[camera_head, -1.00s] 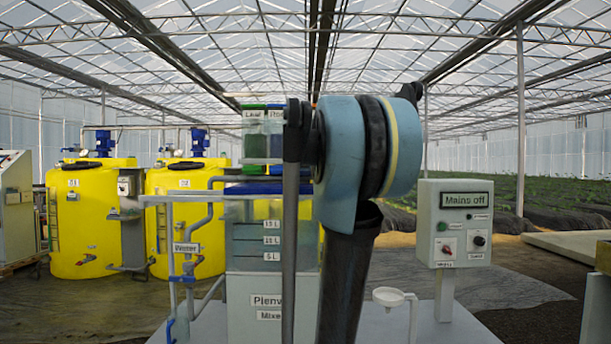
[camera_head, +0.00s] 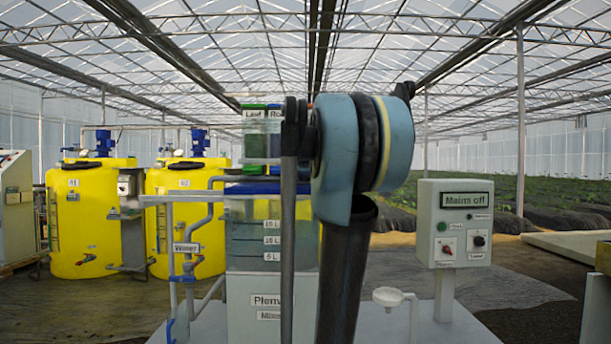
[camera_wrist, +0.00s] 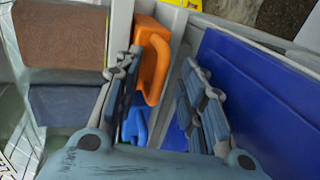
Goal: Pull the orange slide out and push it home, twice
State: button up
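The orange slide (camera_wrist: 155,62) shows in the wrist view, with an orange loop handle at the upper middle. My gripper (camera_wrist: 163,72) is open, its two padded fingers apart. The orange handle lies in the gap, closer to the left finger, which covers part of it. I cannot tell whether the finger touches it. A blue handle (camera_wrist: 135,127) lies below, also partly hidden by the left finger. In the head view my arm hides the orange slide and the gripper.
A broad blue panel (camera_wrist: 250,85) fills the right of the wrist view, close beside the right finger. In the head view the mixer tank (camera_head: 250,290) stands behind my arm. A "Mains off" box (camera_head: 456,225) and a small white cup (camera_head: 388,295) stand to the right.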

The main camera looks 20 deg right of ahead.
jog(key=shift+s+a, duration=0.3)
jog(key=shift+s, duration=0.75)
jog(key=shift+s+a, duration=0.25)
jog(key=shift+s, duration=0.85)
jog(key=shift+s+a, duration=0.3)
jog(key=shift+s, duration=0.75)
